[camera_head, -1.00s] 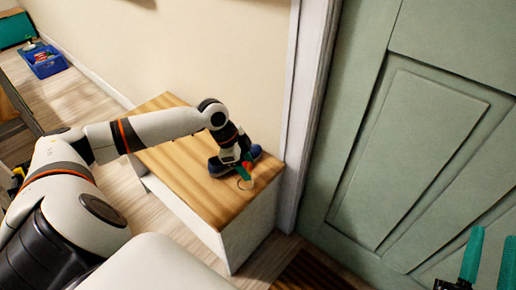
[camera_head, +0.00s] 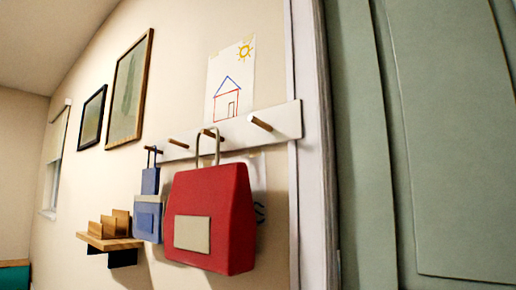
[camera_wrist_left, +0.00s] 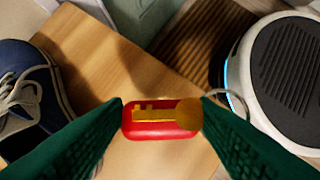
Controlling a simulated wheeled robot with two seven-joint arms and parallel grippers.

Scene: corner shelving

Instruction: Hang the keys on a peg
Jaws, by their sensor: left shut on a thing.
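The keys (camera_wrist_left: 150,132), a gold key on a red tag with a wire ring at the right, show in the left wrist view. My left gripper (camera_wrist_left: 162,118) has its two green fingers shut on the red tag, above the wooden bench top (camera_wrist_left: 120,65). In the head view a white rail on the wall carries several wooden pegs. The rightmost peg (camera_head: 260,124) is bare, and so is a peg (camera_head: 178,143) left of the middle. A red bag (camera_head: 215,215) hangs by its loop from the peg between them. Neither gripper shows in the head view.
A blue bag (camera_head: 149,212) hangs at the rail's left end. A small shelf (camera_head: 108,242) is further left. The door frame (camera_head: 309,150) stands close right of the rail.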

